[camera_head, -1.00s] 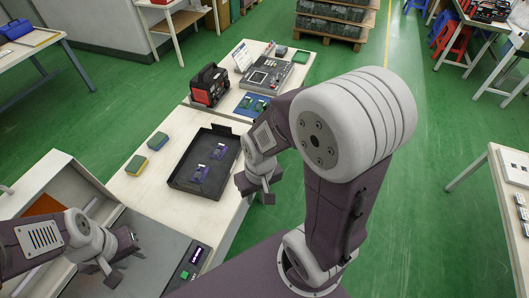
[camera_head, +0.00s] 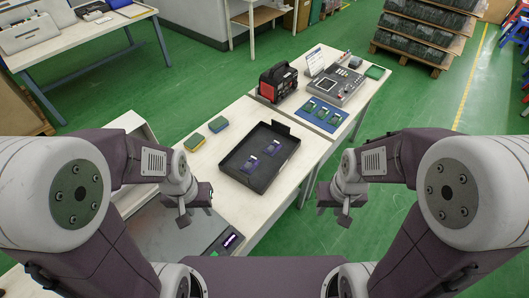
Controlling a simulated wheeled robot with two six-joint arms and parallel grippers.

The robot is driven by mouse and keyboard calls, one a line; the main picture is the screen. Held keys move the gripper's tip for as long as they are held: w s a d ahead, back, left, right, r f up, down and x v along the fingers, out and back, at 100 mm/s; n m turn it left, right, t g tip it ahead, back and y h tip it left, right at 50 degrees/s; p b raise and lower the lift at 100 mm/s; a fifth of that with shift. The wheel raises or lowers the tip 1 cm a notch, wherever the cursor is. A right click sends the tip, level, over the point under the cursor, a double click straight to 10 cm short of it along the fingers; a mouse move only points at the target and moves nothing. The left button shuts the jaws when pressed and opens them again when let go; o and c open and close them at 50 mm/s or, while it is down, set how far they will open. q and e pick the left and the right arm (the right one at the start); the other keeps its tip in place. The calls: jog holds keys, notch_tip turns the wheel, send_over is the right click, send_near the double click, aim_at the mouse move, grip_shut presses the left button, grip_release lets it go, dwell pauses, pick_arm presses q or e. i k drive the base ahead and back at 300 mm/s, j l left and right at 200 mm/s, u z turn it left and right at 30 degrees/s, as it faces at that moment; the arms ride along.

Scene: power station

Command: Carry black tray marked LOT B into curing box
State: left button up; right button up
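The black tray (camera_head: 246,180) lies flat on the white bench. It holds two small purple-blue boards (camera_head: 251,165). No LOT B marking is legible on it. My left gripper (camera_head: 194,214) is left of and nearer than the tray, open and empty. My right gripper (camera_head: 334,212) is right of the tray, past the bench edge, open and empty. Neither touches the tray. A grey-topped unit with a small lit display (camera_head: 229,240) stands at the bench's near end. It appears to be the curing box. My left arm hides much of it, and its opening is not visible.
Green floor (camera_head: 370,110) is clear right of the bench.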

aim_at(156, 241)
jog(key=i+l+u, duration=0.3)
jog(key=l+u, duration=0.15)
jog(key=i+l+u, duration=0.15)
jog(key=l+u, duration=0.3)
jog(key=l, duration=0.25)
jog(key=i+l+u, duration=0.1)
jog(key=l+u, duration=0.35)
jog(key=l, duration=0.25)
jog(key=l+u, duration=0.5)
jog(key=l, duration=0.15)
